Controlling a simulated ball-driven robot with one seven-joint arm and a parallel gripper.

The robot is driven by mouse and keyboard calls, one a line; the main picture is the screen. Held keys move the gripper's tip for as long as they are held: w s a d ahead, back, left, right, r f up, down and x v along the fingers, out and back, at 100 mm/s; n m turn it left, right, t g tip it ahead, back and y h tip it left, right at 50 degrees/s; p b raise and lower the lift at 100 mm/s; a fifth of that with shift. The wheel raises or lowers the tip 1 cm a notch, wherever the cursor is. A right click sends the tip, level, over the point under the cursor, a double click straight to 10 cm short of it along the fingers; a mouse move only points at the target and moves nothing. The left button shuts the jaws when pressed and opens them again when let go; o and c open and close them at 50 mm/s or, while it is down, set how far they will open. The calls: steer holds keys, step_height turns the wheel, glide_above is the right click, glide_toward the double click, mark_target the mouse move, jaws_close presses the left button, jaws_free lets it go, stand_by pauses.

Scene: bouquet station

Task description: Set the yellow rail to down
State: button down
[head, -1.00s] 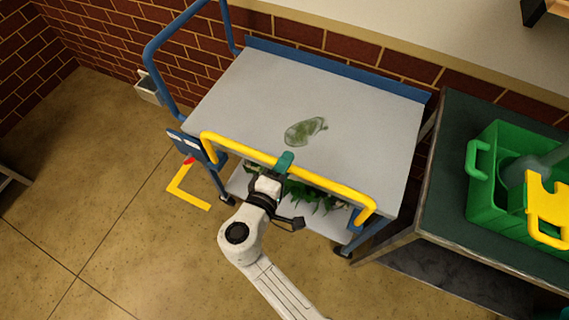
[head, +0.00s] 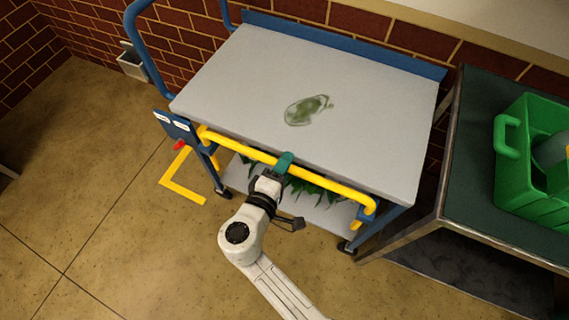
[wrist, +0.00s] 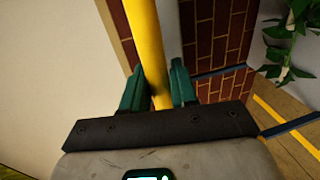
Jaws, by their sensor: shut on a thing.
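The yellow rail (head: 320,181) runs along the front side of the blue and grey cart, now at about the height of the top shelf's edge or a little below it. My gripper (head: 284,161) is on the rail near its middle. In the wrist view the yellow rail (wrist: 148,50) passes between the two green fingers (wrist: 158,88), which are closed around it. A blue plate with white labels and a red knob (head: 179,145) sits at the rail's left end. The labels are too small to read.
The cart's grey top (head: 370,110) carries a green smear or clear wrap (head: 308,110). Green leaves (head: 300,187) show on the lower shelf. A dark table (head: 470,190) with a green crate (head: 530,165) stands close on the right. Floor is open at left.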

steer(key=shift+f+b, duration=0.9)
steer(key=shift+f, duration=0.65)
steer(key=shift+s, duration=0.1)
steer(key=c, duration=1)
jaws_free()
steer(key=shift+f, duration=0.1)
steer(key=v, duration=1)
steer(key=shift+s, duration=0.35)
steer(key=shift+a, duration=0.1)
